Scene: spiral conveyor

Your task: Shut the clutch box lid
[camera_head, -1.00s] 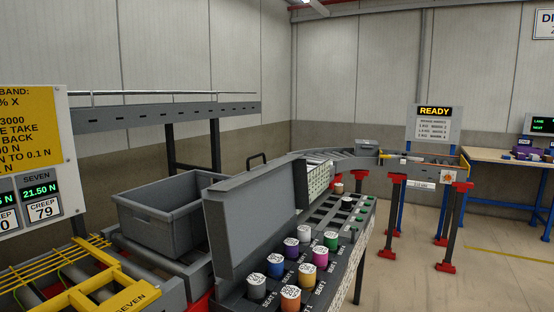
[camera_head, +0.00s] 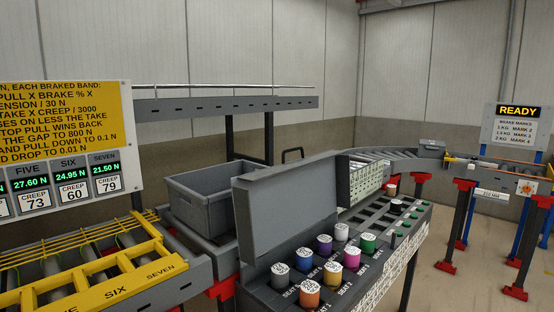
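The clutch box (camera_head: 262,290) is a dark grey case in the lower middle of the head view. Its grey lid (camera_head: 288,205) stands open, raised at the back edge. Neither of my grippers is in view.
A grey bin (camera_head: 203,207) stands behind and left of the lid. Yellow-framed rollers (camera_head: 110,275) lie at the lower left, below a yellow sign (camera_head: 60,120). A conveyor (camera_head: 395,160) runs back right to a READY sign (camera_head: 517,112).

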